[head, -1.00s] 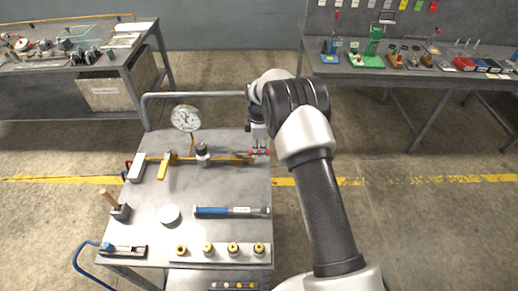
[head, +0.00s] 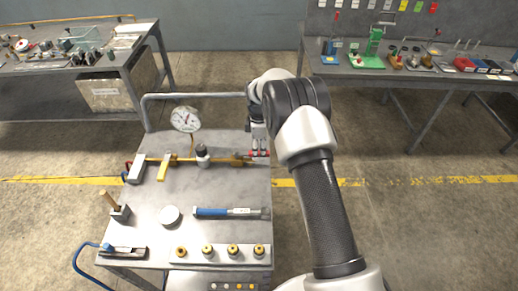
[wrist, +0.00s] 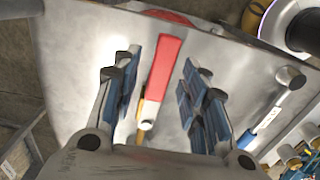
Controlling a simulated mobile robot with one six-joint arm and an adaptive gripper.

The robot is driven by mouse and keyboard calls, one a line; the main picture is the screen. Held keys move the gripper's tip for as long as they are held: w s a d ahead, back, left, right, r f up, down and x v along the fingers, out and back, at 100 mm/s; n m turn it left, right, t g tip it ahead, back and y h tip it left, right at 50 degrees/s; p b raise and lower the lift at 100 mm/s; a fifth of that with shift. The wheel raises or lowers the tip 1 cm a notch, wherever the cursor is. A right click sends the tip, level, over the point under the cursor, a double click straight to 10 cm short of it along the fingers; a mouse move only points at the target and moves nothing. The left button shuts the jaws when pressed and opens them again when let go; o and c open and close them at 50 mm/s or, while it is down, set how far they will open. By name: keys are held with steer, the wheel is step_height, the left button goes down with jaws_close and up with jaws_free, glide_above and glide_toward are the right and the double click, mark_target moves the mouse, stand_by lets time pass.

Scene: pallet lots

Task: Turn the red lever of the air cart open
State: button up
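The air cart (head: 225,185) has a grey top with a brass pipe (head: 180,160) along its back part. The red lever (wrist: 163,68) lies lengthwise between the fingers of my gripper (wrist: 158,95) in the wrist view, with a gap on both sides. My gripper (head: 259,145) is open above the right end of the pipe in the head view. There the lever is mostly hidden by the gripper and hard to tell from its red parts. A yellow lever (head: 163,168) stands farther left on the pipe.
A round gauge (head: 185,119) and a dark-topped knob (head: 202,150) rise from the pipe line. A grey rail (head: 190,95) runs behind. A blue-handled tool (head: 225,212), a white disc (head: 170,216) and several brass fittings (head: 207,250) lie toward the front.

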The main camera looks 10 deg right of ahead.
step_height(320, 180, up, 12)
steer(key=shift+f, duration=0.25)
stand_by(0.4)
step_height(320, 180, up, 13)
steer(key=m+t, duration=0.1)
steer(key=m, duration=0.3)
glide_above(259, 152)
steer(key=s, duration=0.7)
steer(key=s+r+m+t, duration=0.1)
steer(key=s+r+m, duration=0.3)
steer(key=s+r, duration=0.5)
steer(key=s+f+m+t, duration=0.1)
steer(key=s+m, duration=0.3)
steer(key=s, duration=0.8)
steer(key=s+d+f+m+t, duration=0.1)
steer(key=s+m, duration=0.3)
steer(key=s, duration=0.8)
steer(key=shift+f+t, duration=0.3)
steer(key=shift+f, duration=0.45)
steer(key=shift+d, duration=0.1)
